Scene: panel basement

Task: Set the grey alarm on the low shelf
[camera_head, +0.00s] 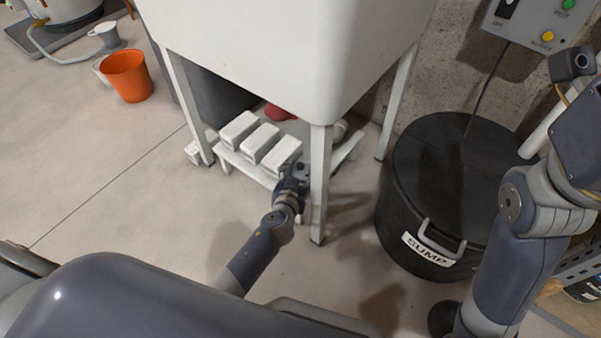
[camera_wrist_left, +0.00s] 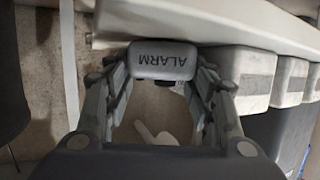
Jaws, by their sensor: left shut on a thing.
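The grey alarm (camera_wrist_left: 163,60) is a small rounded box with ALARM on its face, upside down in the left wrist view. My left gripper (camera_wrist_left: 160,72) is shut on it, a finger on each side. In the head view my left gripper (camera_head: 293,184) is at the right end of the low shelf (camera_head: 243,172), beside the tub's front leg; I cannot make out the alarm there. The white shelf board also shows in the left wrist view (camera_wrist_left: 215,22), close to the alarm; I cannot tell whether they touch. My right gripper is out of view.
Several pale boxes (camera_head: 260,141) stand in a row on the shelf, left of my gripper. The white tub (camera_head: 270,50) hangs over it, with a front leg (camera_head: 320,185) close by. A black sump drum (camera_head: 435,190) stands right.

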